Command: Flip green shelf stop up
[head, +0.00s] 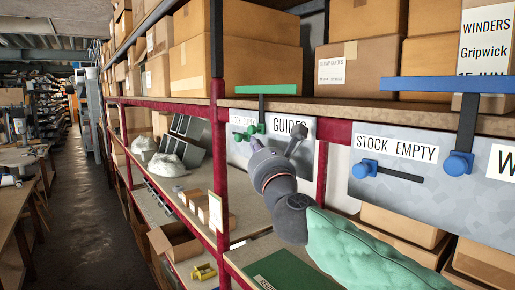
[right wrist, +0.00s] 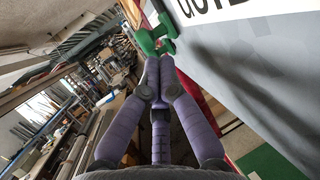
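The green shelf stop (head: 267,90) shows in the head view as a flat horizontal bar above the shelf edge, on a dark upright. Green knobs (head: 258,128) sit below it on the grey plate (head: 301,128) labelled "GUIDES". A green knob (right wrist: 161,28) also shows in the right wrist view, just beyond my fingertips. My right gripper (head: 264,143) reaches up to the plate from below right. In the right wrist view its purple fingers (right wrist: 158,62) come together at the tips, by the knob. I cannot tell whether they touch it. My left gripper is out of view.
To the right, a blue shelf stop (head: 445,85) stands above a plate labelled "STOCK EMPTY" (head: 397,148) with blue knobs. Cardboard boxes (head: 235,50) fill the upper shelf. Red uprights (head: 221,180) stand near my arm. The aisle (head: 85,195) at left is clear.

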